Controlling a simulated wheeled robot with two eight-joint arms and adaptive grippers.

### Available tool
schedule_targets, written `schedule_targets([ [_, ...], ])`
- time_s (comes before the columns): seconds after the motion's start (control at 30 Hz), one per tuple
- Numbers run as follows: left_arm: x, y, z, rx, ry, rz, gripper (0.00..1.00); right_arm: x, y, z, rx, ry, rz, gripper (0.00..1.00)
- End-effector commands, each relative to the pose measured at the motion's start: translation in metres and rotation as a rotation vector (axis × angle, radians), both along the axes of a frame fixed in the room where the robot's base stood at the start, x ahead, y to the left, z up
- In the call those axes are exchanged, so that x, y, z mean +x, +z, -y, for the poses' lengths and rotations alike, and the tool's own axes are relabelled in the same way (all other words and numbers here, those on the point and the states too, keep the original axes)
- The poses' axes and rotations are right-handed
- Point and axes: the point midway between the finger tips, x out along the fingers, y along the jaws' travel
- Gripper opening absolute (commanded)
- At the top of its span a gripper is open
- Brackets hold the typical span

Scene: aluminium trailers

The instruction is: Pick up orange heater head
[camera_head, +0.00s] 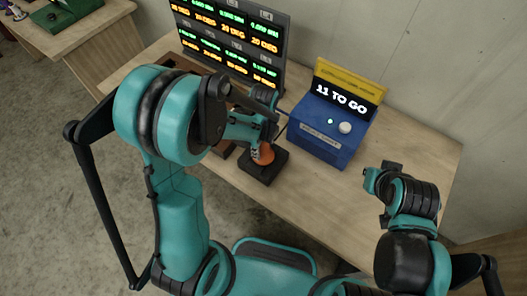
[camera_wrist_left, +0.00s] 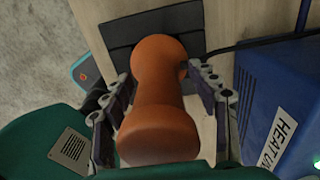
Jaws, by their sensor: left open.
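The orange heater head (camera_head: 264,154) stands over a small black base (camera_head: 262,169) on the wooden table, partly hidden by my left gripper in the head view. In the left wrist view the heater head (camera_wrist_left: 158,100) is a waisted orange shape with two rounded ends. My left gripper (camera_head: 262,146) is open, with one finger on each side of the heater head; it also shows in the left wrist view (camera_wrist_left: 165,105). I cannot tell whether the fingers touch it. My right gripper (camera_head: 376,180) is over the right part of the table, with its fingertips too small to read.
A blue box (camera_head: 322,132) with a yellow top and an "11 TO GO" display stands just right of the heater head. A panel of lit readouts (camera_head: 228,38) stands behind. The table (camera_head: 420,150) is clear to the right of the box.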

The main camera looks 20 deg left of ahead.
Motion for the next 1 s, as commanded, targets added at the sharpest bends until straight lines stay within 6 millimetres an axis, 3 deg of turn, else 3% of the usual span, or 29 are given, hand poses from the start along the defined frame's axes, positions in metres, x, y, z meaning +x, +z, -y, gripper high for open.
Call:
schedule_targets([
  [0.27, -0.0002, -0.0041, -0.0001, 0.000, 0.000, 0.000, 0.59, 0.0001, -0.0007, 0.0000, 0.000, 0.000, 0.000, 0.00],
  [0.5, -0.0001, -0.0040, 0.0000, 0.000, 0.000, 0.000, 0.00, 0.0001, -0.0008, 0.0000, 0.000, 0.000, 0.000, 0.00],
  [1.0, -0.0002, 0.0039, -0.0001, 0.000, 0.000, 0.000, 0.00, 0.0001, 0.0023, 0.0000, 0.000, 0.000, 0.000, 0.00],
])
